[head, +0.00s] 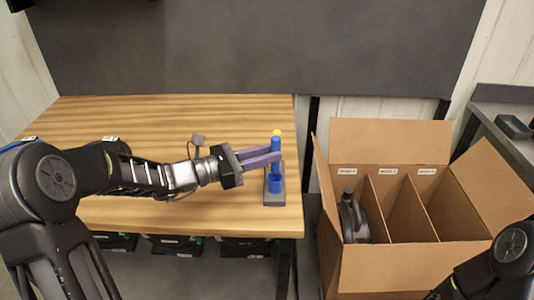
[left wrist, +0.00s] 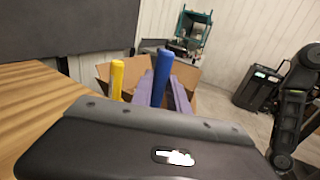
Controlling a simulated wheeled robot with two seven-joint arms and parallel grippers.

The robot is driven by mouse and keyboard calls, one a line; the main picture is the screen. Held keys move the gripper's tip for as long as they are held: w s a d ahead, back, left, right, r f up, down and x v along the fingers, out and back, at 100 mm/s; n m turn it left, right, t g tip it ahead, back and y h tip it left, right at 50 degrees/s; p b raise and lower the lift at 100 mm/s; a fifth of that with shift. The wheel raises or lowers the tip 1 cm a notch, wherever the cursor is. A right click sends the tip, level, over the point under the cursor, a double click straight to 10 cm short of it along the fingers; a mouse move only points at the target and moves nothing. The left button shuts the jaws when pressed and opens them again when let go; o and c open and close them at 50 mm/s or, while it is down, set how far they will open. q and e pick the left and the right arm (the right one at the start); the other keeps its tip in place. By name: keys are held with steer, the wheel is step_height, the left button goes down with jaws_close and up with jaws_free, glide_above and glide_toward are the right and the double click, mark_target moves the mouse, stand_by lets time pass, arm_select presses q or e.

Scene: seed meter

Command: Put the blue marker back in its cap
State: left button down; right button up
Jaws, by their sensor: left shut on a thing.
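The blue marker (head: 276,143) is upright between the purple fingers of my left gripper (head: 266,155), which is shut on it. It also shows in the left wrist view (left wrist: 161,76), beside a purple finger (left wrist: 181,97). The blue cap (head: 274,185) stands on a grey holder block (head: 275,199) near the table's right edge, directly below the marker in the head view. I cannot tell whether the marker's lower end is above or inside the cap. My right gripper is not in view.
A yellow marker (left wrist: 117,77) stands beside the blue one; only its top (head: 277,132) shows in the head view. An open cardboard box (head: 384,262) with dividers stands right of the wooden table (head: 190,118). A dark object (head: 350,220) is in its left compartment.

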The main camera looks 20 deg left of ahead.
arm_select(q)
steer(key=shift+f, duration=0.4)
steer(key=shift+f+b, duration=0.25)
steer(key=shift+b, duration=0.15)
steer(key=shift+f, duration=0.25)
steer(key=shift+f+b, duration=0.3)
steer(key=shift+b, duration=0.1)
steer(key=shift+f, duration=0.2)
steer(key=shift+f+b, duration=0.75)
steer(key=shift+f, duration=0.05)
stand_by(1.6)
steer(key=c, duration=1.2)
jaws_free()
